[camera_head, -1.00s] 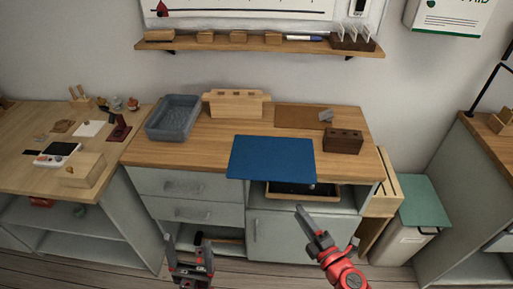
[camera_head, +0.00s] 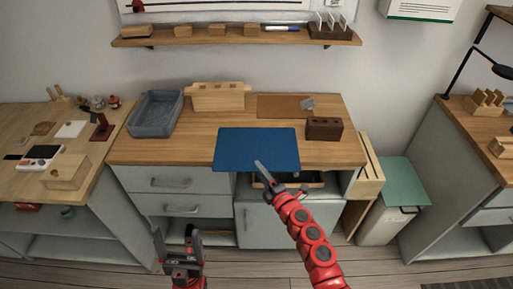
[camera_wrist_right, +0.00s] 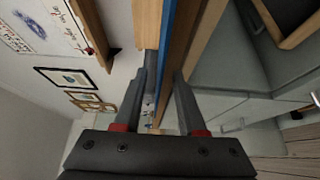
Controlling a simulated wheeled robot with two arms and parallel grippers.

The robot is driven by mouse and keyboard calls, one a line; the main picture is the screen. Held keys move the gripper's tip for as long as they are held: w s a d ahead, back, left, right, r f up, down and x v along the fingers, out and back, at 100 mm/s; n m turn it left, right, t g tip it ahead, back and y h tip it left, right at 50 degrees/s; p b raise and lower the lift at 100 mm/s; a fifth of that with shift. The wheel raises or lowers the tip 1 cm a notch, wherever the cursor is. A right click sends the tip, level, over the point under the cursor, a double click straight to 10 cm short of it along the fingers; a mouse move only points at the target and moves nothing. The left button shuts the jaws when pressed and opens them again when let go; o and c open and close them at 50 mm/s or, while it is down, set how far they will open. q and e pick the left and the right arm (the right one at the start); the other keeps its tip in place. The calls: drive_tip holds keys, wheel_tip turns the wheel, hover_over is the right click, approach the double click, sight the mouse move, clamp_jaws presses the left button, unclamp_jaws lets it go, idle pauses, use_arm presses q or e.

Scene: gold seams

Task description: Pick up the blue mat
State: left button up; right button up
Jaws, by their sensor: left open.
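The blue mat (camera_head: 250,145) lies flat on the middle wooden counter, its front edge sticking out past the counter's front edge. My right gripper (camera_head: 266,176) is at that front edge, and one finger overlaps the mat in the head view. In the right wrist view my right gripper (camera_wrist_right: 166,72) has its fingers apart, with the mat (camera_wrist_right: 166,35) showing edge-on as a thin blue strip between and beyond them. Whether a finger touches the mat I cannot tell. My left gripper (camera_head: 174,234) is open and empty, low in front of the drawers.
On the counter (camera_head: 190,148) stand a grey-blue bin (camera_head: 155,114), a light wooden block rack (camera_head: 217,96), a brown board (camera_head: 280,104) and a dark wooden block (camera_head: 324,129). A green-lidded bin (camera_head: 392,182) stands right.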

drive_tip(key=shift+w+a, duration=0.4)
drive_tip(key=shift+w, duration=0.2)
clamp_jaws()
idle(1.0)
